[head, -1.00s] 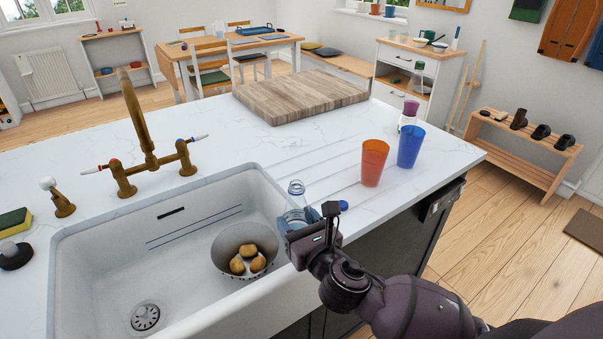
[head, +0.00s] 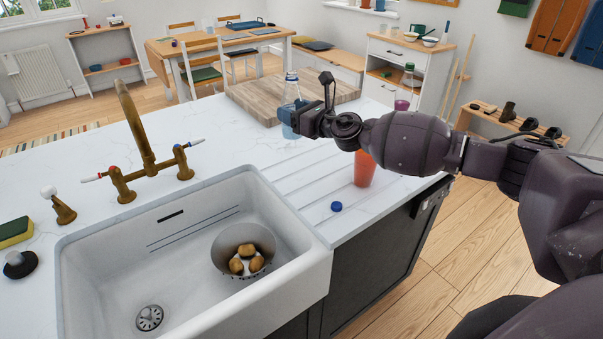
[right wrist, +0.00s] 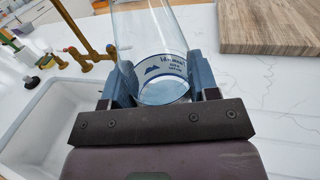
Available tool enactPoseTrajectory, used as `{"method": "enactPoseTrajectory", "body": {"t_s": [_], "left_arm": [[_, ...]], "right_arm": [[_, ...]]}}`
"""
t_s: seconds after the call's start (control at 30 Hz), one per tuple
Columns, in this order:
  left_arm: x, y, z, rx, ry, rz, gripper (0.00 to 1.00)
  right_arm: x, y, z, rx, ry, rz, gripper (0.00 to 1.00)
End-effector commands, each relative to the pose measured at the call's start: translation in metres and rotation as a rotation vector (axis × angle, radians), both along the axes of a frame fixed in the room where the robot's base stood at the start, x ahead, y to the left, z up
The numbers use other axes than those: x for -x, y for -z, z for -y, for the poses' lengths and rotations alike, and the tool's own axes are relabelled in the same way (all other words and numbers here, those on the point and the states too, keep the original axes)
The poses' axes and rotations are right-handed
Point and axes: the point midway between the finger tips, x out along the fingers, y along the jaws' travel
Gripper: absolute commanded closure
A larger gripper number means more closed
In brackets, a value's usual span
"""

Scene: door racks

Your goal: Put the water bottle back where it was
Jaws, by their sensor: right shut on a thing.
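The clear water bottle (head: 289,104) has a blue-and-white label and is upright in the head view, uncapped as far as I can see. My right gripper (head: 292,122) is shut on it, beside the near edge of the wooden board and over the white worktop. In the right wrist view the bottle (right wrist: 160,65) sits between both fingers, its label facing the camera. A small blue cap (head: 336,206) lies on the drainer grooves near the sink. Whether the bottle's base touches the worktop is unclear. My left gripper is not in view.
The wooden board (head: 250,100) lies behind the bottle. An orange cup (head: 364,170) stands under my right arm; the blue cup is hidden. The sink (head: 190,235) holds a colander (head: 243,243) with potatoes. A brass tap (head: 135,130) stands at the left. The worktop between tap and board is clear.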

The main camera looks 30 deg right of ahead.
Motion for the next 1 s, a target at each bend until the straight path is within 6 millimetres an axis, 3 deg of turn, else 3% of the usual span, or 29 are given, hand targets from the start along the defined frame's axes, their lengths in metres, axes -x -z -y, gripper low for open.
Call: {"method": "enactPoseTrajectory", "body": {"t_s": [0.03, 0.2, 0.37, 1.0], "left_arm": [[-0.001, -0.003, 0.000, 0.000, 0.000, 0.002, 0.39], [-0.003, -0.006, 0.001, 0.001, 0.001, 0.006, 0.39], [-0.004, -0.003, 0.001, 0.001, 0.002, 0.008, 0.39], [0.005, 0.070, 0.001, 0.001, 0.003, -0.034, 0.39]], "right_arm": [[-0.007, -0.013, 0.010, 0.003, 0.006, 0.004, 0.77], [-0.018, -0.033, 0.029, 0.000, 0.012, 0.001, 0.77], [-0.021, -0.029, 0.035, -0.003, 0.014, -0.002, 0.77], [-0.021, 0.102, 0.035, -0.005, 0.016, -0.006, 0.77]]}}
